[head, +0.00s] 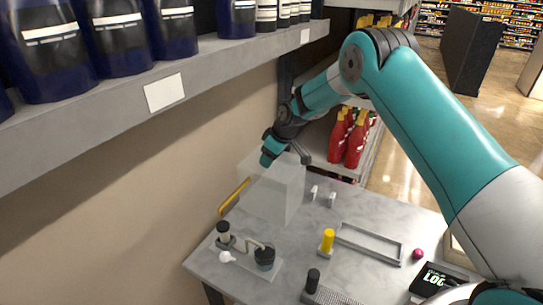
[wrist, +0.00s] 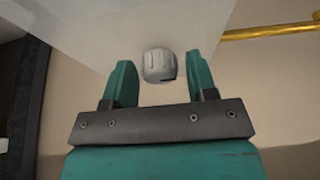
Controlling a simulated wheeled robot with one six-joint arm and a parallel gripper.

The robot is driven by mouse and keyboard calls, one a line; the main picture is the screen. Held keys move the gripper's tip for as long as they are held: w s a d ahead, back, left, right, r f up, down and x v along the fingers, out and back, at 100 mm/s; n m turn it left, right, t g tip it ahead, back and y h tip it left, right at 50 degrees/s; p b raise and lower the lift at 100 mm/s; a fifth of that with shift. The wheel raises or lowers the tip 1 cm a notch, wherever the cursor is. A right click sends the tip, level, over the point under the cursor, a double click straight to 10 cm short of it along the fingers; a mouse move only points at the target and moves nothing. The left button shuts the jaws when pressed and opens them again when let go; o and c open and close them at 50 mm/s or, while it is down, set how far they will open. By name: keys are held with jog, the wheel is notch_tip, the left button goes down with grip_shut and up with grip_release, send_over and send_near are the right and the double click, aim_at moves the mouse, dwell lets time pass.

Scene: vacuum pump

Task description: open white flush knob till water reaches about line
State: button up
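A pale, translucent box-shaped tank (head: 273,192) stands on the marble table in the head view. Its pale wall (wrist: 130,25) fills the upper middle of the wrist view. A small whitish-grey ribbed knob (wrist: 160,65) shows in the wrist view, against the tank. My gripper (wrist: 158,75) is open, with one teal finger on each side of the knob and a gap on both sides. In the head view my gripper (head: 270,158) is at the top of the tank and hides the knob. I cannot make out a water level or line.
A yellow pipe (head: 233,197) runs beside the tank's left side. A pump assembly (head: 250,252) with black-topped parts and a white ball (head: 226,257) stands in front. A yellow-topped post (head: 327,241) and metal frame (head: 370,243) are to the right. A bottle shelf (head: 150,80) overhangs the left.

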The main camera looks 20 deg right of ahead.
jog(key=c, duration=0.7)
jog(key=shift+f+b, duration=0.1)
jog(key=shift+b, duration=0.35)
jog(key=shift+n+b, duration=0.35)
jog(key=shift+n, duration=0.15)
jog(key=shift+w+d+f+n+g+y+b, duration=0.1)
jog(key=shift+n+g+y+b, duration=0.3)
jog(key=shift+n+b, duration=0.7)
jog(key=shift+r+n+g+b, duration=0.2)
jog(key=shift+n+g+b, duration=0.8)
jog(key=shift+n, duration=0.8)
jog(key=shift+y, duration=0.3)
jog(key=o, duration=0.9)
